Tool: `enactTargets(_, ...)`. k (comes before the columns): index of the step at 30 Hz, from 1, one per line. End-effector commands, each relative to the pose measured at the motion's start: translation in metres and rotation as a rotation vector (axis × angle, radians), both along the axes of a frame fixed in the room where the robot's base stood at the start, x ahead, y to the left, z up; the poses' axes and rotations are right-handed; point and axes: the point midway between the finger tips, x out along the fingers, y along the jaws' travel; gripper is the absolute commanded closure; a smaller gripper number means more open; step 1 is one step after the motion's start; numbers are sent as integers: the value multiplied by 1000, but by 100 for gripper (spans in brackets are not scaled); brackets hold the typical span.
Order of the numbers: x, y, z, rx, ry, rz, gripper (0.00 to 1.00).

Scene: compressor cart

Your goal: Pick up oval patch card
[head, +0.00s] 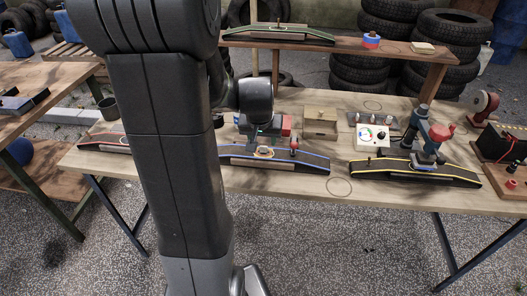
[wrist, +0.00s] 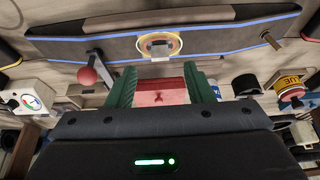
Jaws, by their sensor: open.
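My gripper (wrist: 160,82) is open, with its green fingers on either side of a red-pink block-like thing (wrist: 160,94) that bears a dark mark. I cannot tell whether the fingers touch it. In the head view my gripper (head: 264,136) is low behind the blue-edged ramp board (head: 315,161), and a red piece (head: 287,125) shows beside it. A pale oval with a yellow-orange rim (wrist: 160,46) lies on that board, with a small grey block on it. I cannot tell for certain which of these is the oval patch card.
A red-knobbed lever (wrist: 88,76) stands close to my fingers. A wooden box (head: 320,122), a white dial box (head: 373,138) and a yellow-edged ramp (head: 400,170) are to the right in the head view. A shelf (head: 345,45) stands behind. Bare tabletop (head: 290,187) lies in front.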

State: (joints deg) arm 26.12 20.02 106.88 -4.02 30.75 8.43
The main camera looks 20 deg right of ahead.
Motion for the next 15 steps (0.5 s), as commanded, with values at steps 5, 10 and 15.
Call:
enactTargets(5,7,-5,-19,2,3,0,53)
enactTargets(10,15,-9,-38,1,2,-1,53)
enactTargets(15,17,-11,-45,1,1,-1,53)
